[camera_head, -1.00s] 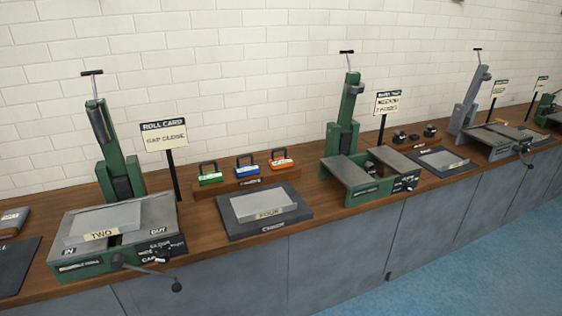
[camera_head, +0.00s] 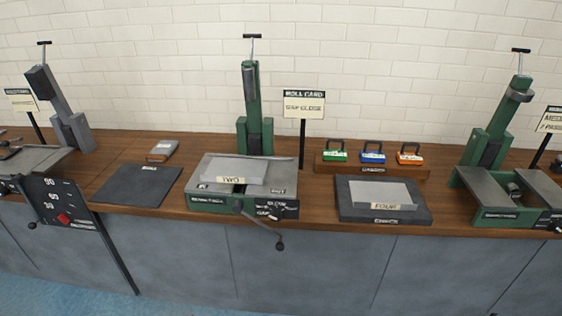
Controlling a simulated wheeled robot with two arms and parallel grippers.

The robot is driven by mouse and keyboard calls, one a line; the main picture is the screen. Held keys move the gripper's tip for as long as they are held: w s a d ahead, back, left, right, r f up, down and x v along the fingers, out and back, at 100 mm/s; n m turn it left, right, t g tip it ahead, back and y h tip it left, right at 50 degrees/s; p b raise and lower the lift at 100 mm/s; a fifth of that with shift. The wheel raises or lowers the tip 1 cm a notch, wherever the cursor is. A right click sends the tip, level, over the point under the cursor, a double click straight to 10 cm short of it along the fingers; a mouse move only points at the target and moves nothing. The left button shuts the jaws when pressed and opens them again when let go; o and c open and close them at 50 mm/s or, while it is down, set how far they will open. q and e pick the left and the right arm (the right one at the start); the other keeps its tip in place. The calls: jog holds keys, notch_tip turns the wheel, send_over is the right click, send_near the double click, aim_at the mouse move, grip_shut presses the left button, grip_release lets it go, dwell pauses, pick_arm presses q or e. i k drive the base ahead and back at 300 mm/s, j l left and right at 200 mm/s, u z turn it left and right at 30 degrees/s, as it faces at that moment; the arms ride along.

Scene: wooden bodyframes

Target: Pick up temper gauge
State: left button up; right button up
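I cannot read a label that marks any one thing as the temper gauge. Three small handled blocks, green (camera_head: 336,156), blue (camera_head: 372,157) and orange (camera_head: 409,158), stand side by side in a wooden rack (camera_head: 350,171) at the back of the bench, right of centre. A grey, brown-edged block (camera_head: 162,151) lies on the bench left of centre. Neither of my grippers is in view, and nothing is seen held.
A long wooden bench (camera_head: 310,186) runs across. A green machine (camera_head: 240,195) carries a grey plate, and another green machine (camera_head: 490,190) stands at right. A dark mat (camera_head: 138,186), a tray with a plate marked FOUR (camera_head: 350,211), a grey machine and a black panel (camera_head: 58,205) also show.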

aim_at(416, 158)
jog(key=i+l, duration=0.15)
jog(key=l, duration=0.2)
jog(key=i+l+u, duration=0.15)
jog(key=l, duration=0.15)
jog(key=i+l, duration=0.1)
jog(key=l, duration=0.25)
jog(key=i+l+u, duration=0.15)
jog(key=l, duration=0.2)
